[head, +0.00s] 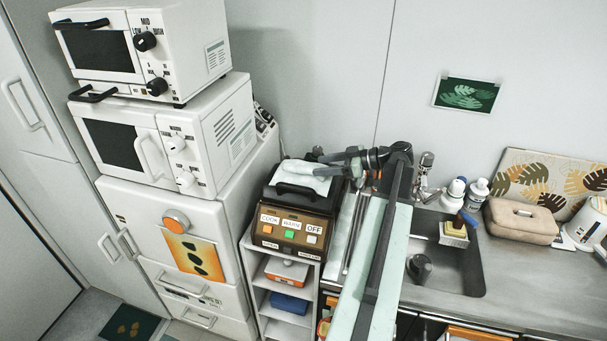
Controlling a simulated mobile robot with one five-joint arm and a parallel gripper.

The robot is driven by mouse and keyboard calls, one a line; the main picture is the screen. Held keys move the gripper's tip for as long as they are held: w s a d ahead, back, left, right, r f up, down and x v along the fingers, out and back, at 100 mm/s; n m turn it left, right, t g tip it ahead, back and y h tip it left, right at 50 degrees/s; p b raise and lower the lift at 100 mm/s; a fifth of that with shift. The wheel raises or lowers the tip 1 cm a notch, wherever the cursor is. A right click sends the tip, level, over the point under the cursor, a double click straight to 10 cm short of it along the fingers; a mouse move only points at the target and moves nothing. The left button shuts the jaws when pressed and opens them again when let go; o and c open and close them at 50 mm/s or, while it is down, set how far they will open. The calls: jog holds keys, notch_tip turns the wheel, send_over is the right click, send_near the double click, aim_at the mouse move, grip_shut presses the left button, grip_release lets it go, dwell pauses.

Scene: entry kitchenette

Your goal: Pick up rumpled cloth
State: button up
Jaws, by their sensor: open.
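A white rumpled cloth (301,178) lies on top of the brown and black cooker with the COOK, WARM and OFF buttons (289,222). It drapes over the lid behind the dark handle. My gripper (322,156) is at the end of my arm, which reaches up over the counter and bends left. The gripper is open and is at the cloth's upper right edge in the picture. I cannot tell whether it touches the cloth or hovers above it. The fingertips are small and partly hard to make out.
The cooker stands on a white shelf unit (247,275) with a blue box (288,303) below. Two stacked microwaves (170,145) stand on a white fridge to the left. On the right are a sink (440,262), bottles (475,193) and a beige case (521,221). A wall stands behind.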

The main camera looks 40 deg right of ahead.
aim_at(308, 168)
jog(key=shift+s+d+f, duration=0.1)
jog(key=shift+s+f, duration=0.1)
jog(key=shift+s, duration=0.1)
jog(key=shift+w+a+f+b, duration=0.2)
jog(key=shift+w+f+b, duration=0.15)
jog(key=shift+w, duration=0.1)
jog(key=b+x, duration=0.1)
jog(key=x, duration=0.2)
jog(key=b+x, duration=0.1)
jog(key=x, duration=0.2)
jog(key=shift+w+r, duration=0.15)
jog(key=shift+w, duration=0.25)
jog(key=shift+r, duration=0.1)
grip_shut()
